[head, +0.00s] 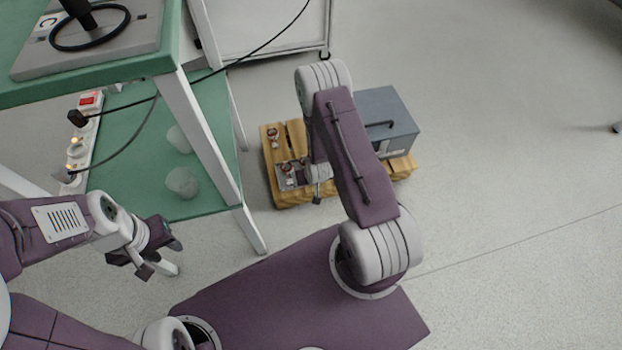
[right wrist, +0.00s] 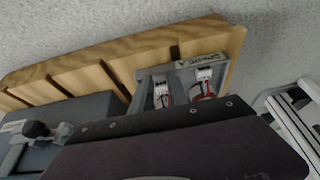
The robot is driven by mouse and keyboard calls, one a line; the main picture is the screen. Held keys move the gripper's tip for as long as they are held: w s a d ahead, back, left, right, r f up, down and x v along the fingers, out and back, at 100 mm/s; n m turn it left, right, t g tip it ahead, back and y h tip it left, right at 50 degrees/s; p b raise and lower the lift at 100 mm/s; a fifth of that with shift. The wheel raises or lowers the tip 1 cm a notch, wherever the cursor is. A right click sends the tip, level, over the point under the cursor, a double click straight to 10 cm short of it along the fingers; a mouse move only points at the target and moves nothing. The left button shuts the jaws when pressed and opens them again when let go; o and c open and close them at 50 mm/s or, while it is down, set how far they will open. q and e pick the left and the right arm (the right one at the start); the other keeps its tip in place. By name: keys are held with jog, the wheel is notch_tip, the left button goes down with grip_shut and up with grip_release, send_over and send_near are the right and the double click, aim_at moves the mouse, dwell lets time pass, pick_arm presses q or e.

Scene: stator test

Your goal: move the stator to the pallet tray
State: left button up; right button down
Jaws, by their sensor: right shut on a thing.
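The pallet tray (head: 283,184) is a small grey tray at the front left of the wooden pallet. It also shows in the right wrist view (right wrist: 143,76), with a label on its rim. Small stators with white connectors and red wires sit in it, one (right wrist: 162,95) beside another (right wrist: 205,76). My right gripper (head: 317,190) is at the tray's right side, partly under my arm. It is shut on a stator, which is mostly hidden. Another red and white stator (head: 272,136) is at the pallet's back left. My left gripper (head: 158,258) is open and empty, away from the pallet.
A grey toolbox (head: 388,112) stands on the wooden pallet (head: 403,166), right of the tray. A green table (head: 122,75) with a lower shelf and white legs is on the left, with a power strip (head: 84,140).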

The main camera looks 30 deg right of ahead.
jog(key=shift+f+b, duration=0.4)
jog(key=shift+f, duration=0.15)
jog(key=c, duration=1.2)
grip_release()
jog(key=shift+s, duration=0.1)
jog(key=d+p+v, duration=0.1)
jog(key=p+v, duration=0.6)
jog(key=v, duration=0.2)
jog(key=shift+a+r+p, duration=0.3)
jog(key=shift+a+r, duration=0.2)
